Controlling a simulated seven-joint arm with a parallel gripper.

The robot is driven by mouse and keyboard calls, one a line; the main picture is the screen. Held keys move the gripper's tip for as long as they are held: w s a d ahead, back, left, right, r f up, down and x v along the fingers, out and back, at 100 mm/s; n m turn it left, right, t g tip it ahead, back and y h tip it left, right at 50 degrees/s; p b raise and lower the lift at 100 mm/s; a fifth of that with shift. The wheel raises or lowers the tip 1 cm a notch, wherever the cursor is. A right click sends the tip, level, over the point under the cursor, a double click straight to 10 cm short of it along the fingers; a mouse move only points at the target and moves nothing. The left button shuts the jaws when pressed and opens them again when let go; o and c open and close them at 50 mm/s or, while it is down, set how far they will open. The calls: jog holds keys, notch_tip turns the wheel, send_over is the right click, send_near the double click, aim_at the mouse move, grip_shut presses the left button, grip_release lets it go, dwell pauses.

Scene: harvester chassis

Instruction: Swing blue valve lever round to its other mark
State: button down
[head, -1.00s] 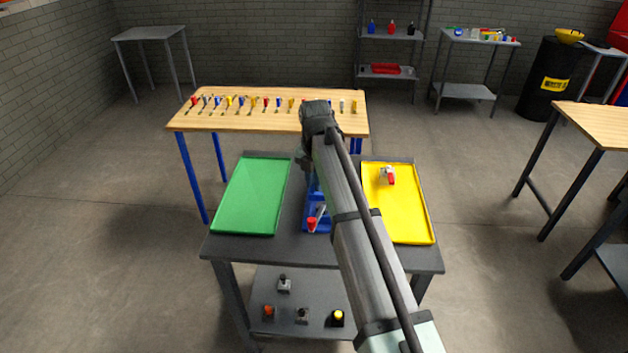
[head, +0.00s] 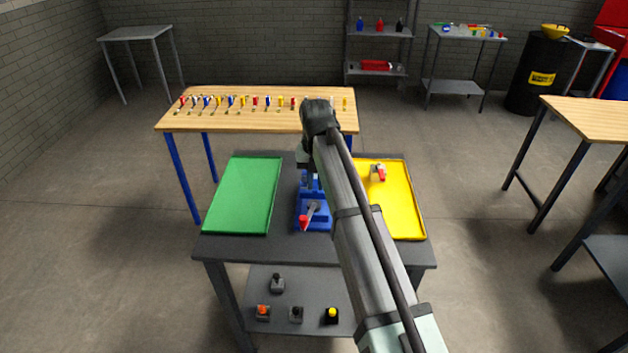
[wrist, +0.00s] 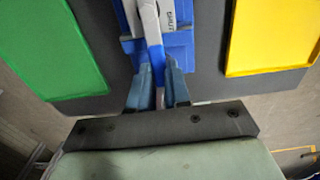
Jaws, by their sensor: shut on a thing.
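The blue valve lever (wrist: 148,22) shows in the wrist view as a pale bar with a blue end. My gripper (wrist: 162,72) is shut on that blue end, one blue finger on each side. Behind the bar is a blue mount (wrist: 180,45) with a white plate that reads SHUT, to the right of the bar. The plate's other side is hidden by the bar. In the head view my arm hides most of the held lever; the blue mount (head: 321,224) shows beside the arm.
A red-tipped lever (head: 305,221) sits at the near end of the blue mount. A green tray (head: 243,197) lies left and a yellow tray (head: 402,205) right, holding a small red and white part (head: 379,172). A wooden table (head: 240,121) with several small tools stands behind.

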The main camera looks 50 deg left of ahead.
aim_at(316, 185)
dwell(0.3)
jog(key=c, duration=1.1)
grip_release()
jog(key=shift+o, duration=0.2)
jog(key=shift+r, duration=0.1)
notch_tip(316, 185, up, 14)
jog(key=shift+f, duration=0.2)
